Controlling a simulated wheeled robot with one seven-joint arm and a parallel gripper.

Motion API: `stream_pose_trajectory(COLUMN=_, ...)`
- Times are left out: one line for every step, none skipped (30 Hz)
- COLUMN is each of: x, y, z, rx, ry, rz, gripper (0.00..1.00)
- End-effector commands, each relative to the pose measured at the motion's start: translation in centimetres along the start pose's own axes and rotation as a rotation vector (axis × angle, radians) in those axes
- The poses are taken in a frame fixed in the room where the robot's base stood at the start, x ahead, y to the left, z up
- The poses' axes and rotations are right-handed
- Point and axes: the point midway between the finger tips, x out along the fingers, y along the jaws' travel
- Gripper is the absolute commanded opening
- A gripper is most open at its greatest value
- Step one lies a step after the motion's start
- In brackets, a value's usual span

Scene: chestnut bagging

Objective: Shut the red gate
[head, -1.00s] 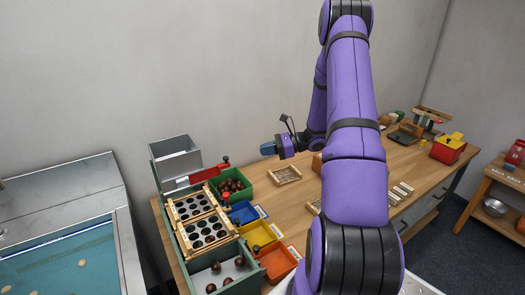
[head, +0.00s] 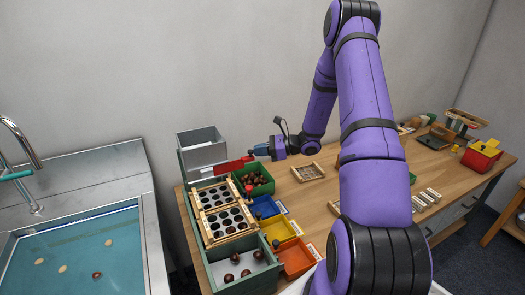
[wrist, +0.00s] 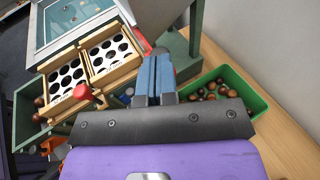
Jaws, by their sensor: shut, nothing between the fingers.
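The red gate (head: 234,165) is a flat red plate at the foot of the grey hopper (head: 203,150), sticking out to the hopper's right in the head view. My gripper (head: 253,152) is shut and empty, with its blue fingertips at the gate's outer right end. I cannot tell whether they touch it.
Sorting trays with round holes (head: 228,220) stand below the hopper, with a red knob (wrist: 83,91) beside them. A green bin (head: 262,190) of chestnuts sits right below my gripper. Blue, yellow and orange bins line the front. A sink (head: 75,255) is at left.

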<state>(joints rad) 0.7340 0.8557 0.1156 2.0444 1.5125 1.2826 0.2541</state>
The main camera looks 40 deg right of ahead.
Motion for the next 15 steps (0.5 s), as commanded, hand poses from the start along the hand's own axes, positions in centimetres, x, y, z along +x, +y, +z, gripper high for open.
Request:
stream_pose_trajectory(x=0.0, y=0.0, z=0.0, rx=0.0, ry=0.0, rz=0.0, gripper=0.0)
stream_pose_trajectory(x=0.0, y=0.0, z=0.0, rx=0.0, ry=0.0, rz=0.0, gripper=0.0)
stream_pose_trajectory(x=0.0, y=0.0, z=0.0, rx=0.0, ry=0.0, rz=0.0, gripper=0.0)
stream_pose_trajectory(x=0.0, y=0.0, z=0.0, rx=0.0, ry=0.0, rz=0.0, gripper=0.0)
stream_pose_trajectory(x=0.1, y=0.1, z=0.0, rx=0.0, ry=0.0, rz=0.0, gripper=0.0)
stream_pose_trajectory(x=0.3, y=0.1, z=0.1, rx=0.0, ry=-0.001, rz=0.001, gripper=0.0)
stream_pose_trajectory(x=0.5, y=0.3, z=0.1, rx=0.0, ry=-0.001, rz=0.001, gripper=0.0)
stream_pose_trajectory(x=0.8, y=0.4, z=0.2, rx=0.0, ry=-0.002, rz=0.001, gripper=0.0)
stream_pose_trajectory(x=1.3, y=0.7, z=0.3, rx=0.0, ry=-0.002, rz=0.002, gripper=0.0)
stream_pose_trajectory(x=1.8, y=1.0, z=0.4, rx=0.001, ry=-0.002, rz=0.003, gripper=0.0)
stream_pose_trajectory(x=2.3, y=1.3, z=0.5, rx=0.001, ry=-0.001, rz=0.003, gripper=0.0)
stream_pose_trajectory(x=3.0, y=1.6, z=0.7, rx=0.001, ry=-0.002, rz=0.004, gripper=0.0)
stream_pose_trajectory(x=3.5, y=1.9, z=0.8, rx=0.001, ry=-0.002, rz=0.004, gripper=0.0)
stream_pose_trajectory(x=4.0, y=2.1, z=0.8, rx=0.001, ry=-0.002, rz=0.003, gripper=0.0)
stream_pose_trajectory(x=4.5, y=2.4, z=0.9, rx=0.001, ry=-0.001, rz=0.002, gripper=0.0)
